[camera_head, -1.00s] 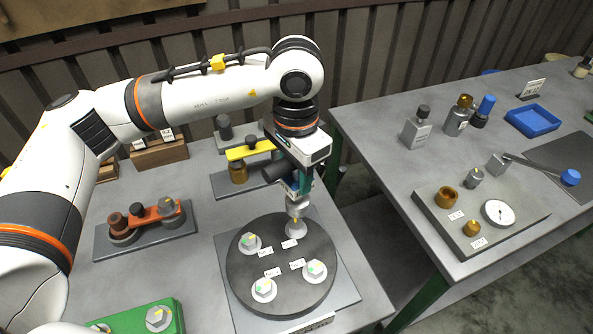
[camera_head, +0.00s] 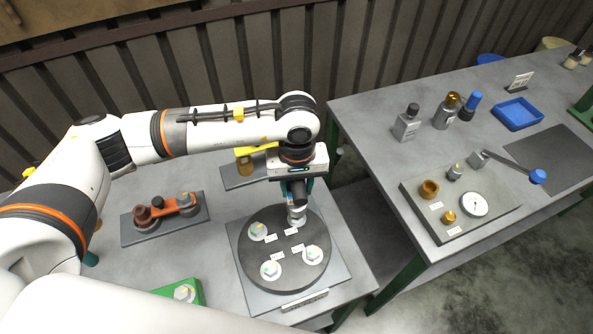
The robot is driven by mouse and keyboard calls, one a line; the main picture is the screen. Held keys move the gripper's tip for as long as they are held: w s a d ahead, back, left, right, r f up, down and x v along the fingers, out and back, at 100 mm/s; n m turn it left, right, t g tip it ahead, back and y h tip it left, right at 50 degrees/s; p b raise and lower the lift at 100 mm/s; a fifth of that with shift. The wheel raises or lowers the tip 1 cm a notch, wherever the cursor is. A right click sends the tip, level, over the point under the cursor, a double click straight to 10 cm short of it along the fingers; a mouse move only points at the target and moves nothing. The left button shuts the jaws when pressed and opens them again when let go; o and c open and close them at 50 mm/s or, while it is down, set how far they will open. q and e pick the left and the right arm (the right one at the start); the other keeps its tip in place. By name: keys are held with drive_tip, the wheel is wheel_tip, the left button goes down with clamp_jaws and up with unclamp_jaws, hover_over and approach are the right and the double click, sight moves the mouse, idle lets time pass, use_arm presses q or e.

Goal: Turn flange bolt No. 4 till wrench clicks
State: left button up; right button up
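The dark round flange (camera_head: 285,283) lies on a grey plate on the near table. The fourth bolt position, at the far side, is covered by the wrench's grey socket end (camera_head: 297,216). My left gripper (camera_head: 297,187) is above that spot, pointing down, and appears shut on the wrench. The bolt beneath is hidden, and the number labels are too small to read. My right gripper is not in view.
An orange-and-brown linkage part (camera_head: 168,208) stands on a plate at left. A green block (camera_head: 186,294) is at the front left, and a yellow-topped fixture (camera_head: 244,165) behind. The right table holds a gauge board (camera_head: 460,220), bottles and a blue tray (camera_head: 517,114). A gap separates the tables.

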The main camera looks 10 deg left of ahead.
use_arm(q)
drive_tip(key=shift+f+n+b, duration=0.2)
drive_tip(key=shift+n+b, duration=0.4)
drive_tip(key=shift+b, duration=0.2)
drive_tip(key=n+b, duration=0.2)
drive_tip(key=n, duration=0.1)
drive_tip(key=shift+d+f+n, duration=0.1)
drive_tip(key=shift+f+n, duration=0.1)
drive_tip(key=shift+n, duration=0.1)
drive_tip(key=n+b, duration=0.2)
drive_tip(key=n, duration=0.3)
drive_tip(key=shift+w, duration=0.1)
drive_tip(key=n+b, duration=0.1)
drive_tip(key=n, duration=0.2)
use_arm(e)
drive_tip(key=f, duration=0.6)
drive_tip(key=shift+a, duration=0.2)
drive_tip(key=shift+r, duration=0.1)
use_arm(q)
drive_tip(key=shift+f+b, duration=0.2)
drive_tip(key=shift+b, duration=0.15)
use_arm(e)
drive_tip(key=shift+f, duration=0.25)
